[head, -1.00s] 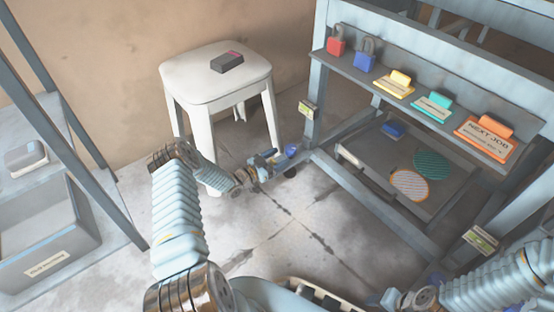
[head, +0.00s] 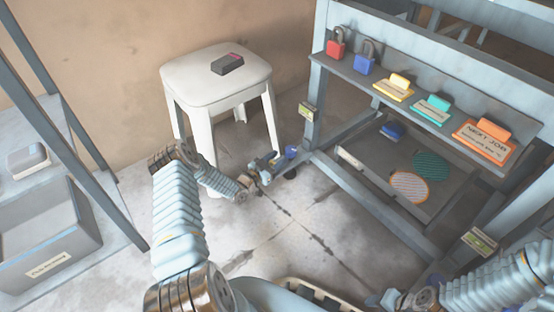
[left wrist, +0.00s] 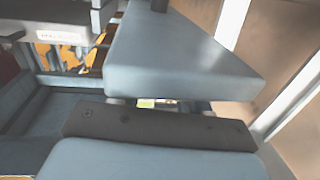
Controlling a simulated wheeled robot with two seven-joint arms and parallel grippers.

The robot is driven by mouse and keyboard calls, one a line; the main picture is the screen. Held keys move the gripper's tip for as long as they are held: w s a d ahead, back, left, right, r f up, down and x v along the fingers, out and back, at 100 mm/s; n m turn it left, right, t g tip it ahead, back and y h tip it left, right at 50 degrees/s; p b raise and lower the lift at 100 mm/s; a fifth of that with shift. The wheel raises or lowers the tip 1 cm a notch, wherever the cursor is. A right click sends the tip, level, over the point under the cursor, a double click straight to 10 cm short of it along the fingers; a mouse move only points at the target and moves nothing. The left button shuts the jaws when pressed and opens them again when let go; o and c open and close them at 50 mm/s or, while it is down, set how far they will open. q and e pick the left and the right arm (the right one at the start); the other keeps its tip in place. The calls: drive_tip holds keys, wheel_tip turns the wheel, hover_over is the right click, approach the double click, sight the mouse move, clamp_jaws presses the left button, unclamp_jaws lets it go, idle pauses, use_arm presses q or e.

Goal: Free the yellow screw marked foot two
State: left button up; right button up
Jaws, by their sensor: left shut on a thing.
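No yellow screw can be made out in either view. My left gripper (head: 268,162) is low, close beside the foot of the press frame's near-left leg (head: 312,125). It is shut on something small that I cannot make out. A dark blue round part (head: 291,152) sits at that foot, just right of the gripper. A yellow-green label (head: 308,111) is on the leg, too small to read. In the left wrist view, large grey-blue surfaces and a dark bar (left wrist: 160,127) fill the middle. My right gripper (head: 392,298) is at the bottom edge, its fingers unclear.
A white stool (head: 215,78) with a dark box (head: 227,64) stands behind my left arm. A shelf (head: 75,110) with a grey bin (head: 48,235) is at left. The press ledge holds padlocks and colored tags. Another label (head: 479,241) is on the right leg. Floor between is clear.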

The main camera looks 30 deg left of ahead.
use_arm(q)
drive_tip(key=n+y, duration=0.1)
drive_tip(key=y, duration=0.1)
drive_tip(key=n+y+p, duration=0.1)
drive_tip(key=n+y, duration=0.1)
drive_tip(key=y, duration=0.1)
drive_tip(key=n+y, duration=0.2)
drive_tip(key=y, duration=0.1)
drive_tip(key=shift+a+p, duration=0.3)
drive_tip(key=n+g+y, duration=0.1)
drive_tip(key=y, duration=0.1)
drive_tip(key=n+y, duration=0.2)
drive_tip(key=n+g+y, duration=0.1)
drive_tip(key=y, duration=0.1)
drive_tip(key=shift+s+a+n+g+y, duration=0.15)
drive_tip(key=shift+a+n+g+y, duration=0.15)
drive_tip(key=shift+a+n+y, duration=0.1)
drive_tip(key=n+g+y, duration=0.2)
drive_tip(key=y, duration=0.1)
drive_tip(key=shift+s+a+n+g, duration=0.1)
drive_tip(key=shift+n+g, duration=0.2)
drive_tip(key=shift+g, duration=0.1)
drive_tip(key=shift+s+a+n+g+y+b, duration=0.15)
drive_tip(key=shift+n+g+y+b, duration=0.35)
drive_tip(key=shift+n+g+y, duration=0.6)
drive_tip(key=shift+s+a+n+g+y+b, duration=0.15)
drive_tip(key=shift+n+g+y+b, duration=0.5)
drive_tip(key=shift+g, duration=0.75)
drive_tip(key=shift+n+g, duration=0.3)
drive_tip(key=shift+n, duration=0.05)
